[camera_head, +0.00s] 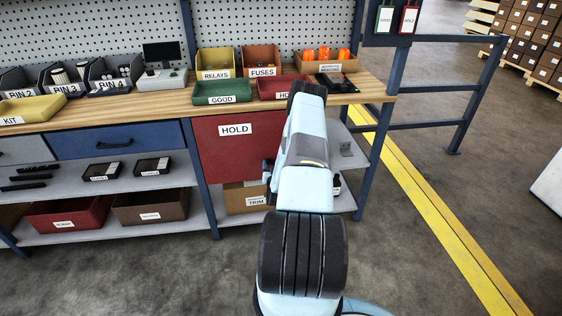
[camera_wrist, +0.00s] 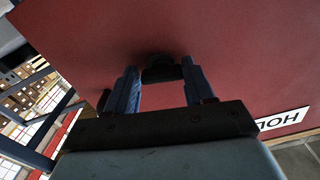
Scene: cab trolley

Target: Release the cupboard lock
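The cupboard is a red door (camera_head: 225,155) marked HOLD under the workbench; it is closed. In the wrist view the red door (camera_wrist: 235,45) fills most of the background, with its white label at the lower right. The lock is a dark knob (camera_wrist: 161,73) on the door. My gripper (camera_wrist: 162,79) is at the door, with one blue finger on each side of the knob. The knob fills the gap and both fingers appear to touch it. In the head view my arm hides the lock and most of my gripper.
Above the door, the wooden bench top (camera_head: 376,92) carries a green GOOD tray (camera_head: 221,92), a red tray (camera_head: 280,87) and several bins. A lower shelf (camera_head: 185,224) holds boxes. A blue railing (camera_head: 430,133) stands at the right. The floor around my base is clear.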

